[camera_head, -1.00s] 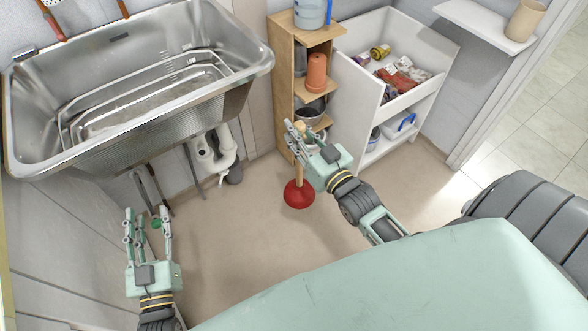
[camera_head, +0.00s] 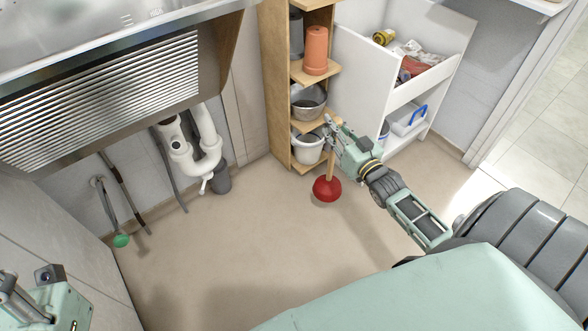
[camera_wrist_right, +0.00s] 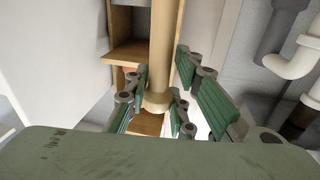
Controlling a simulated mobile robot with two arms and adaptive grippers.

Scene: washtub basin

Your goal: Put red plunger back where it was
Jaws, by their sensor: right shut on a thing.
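The red plunger (camera_head: 327,189) hangs upright from my right gripper (camera_head: 332,137), with its red cup low over the floor in front of the wooden shelf. I cannot tell whether the cup touches the floor. My right gripper is shut on its wooden handle. In the right wrist view, the handle (camera_wrist_right: 163,60) runs between the green-padded fingers of that gripper (camera_wrist_right: 158,105). My left gripper (camera_head: 18,295) is at the lower left edge, partly cut off, away from the plunger. Its fingertips are too little shown to tell open or shut.
A wooden shelf (camera_head: 275,90) with pots stands behind the plunger, with a white cabinet (camera_head: 350,95) to its right. The metal basin (camera_head: 110,90) and white drain pipes (camera_head: 190,150) are at left. A green-headed tool (camera_head: 121,240) stands by the left wall. The middle floor (camera_head: 230,250) is clear.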

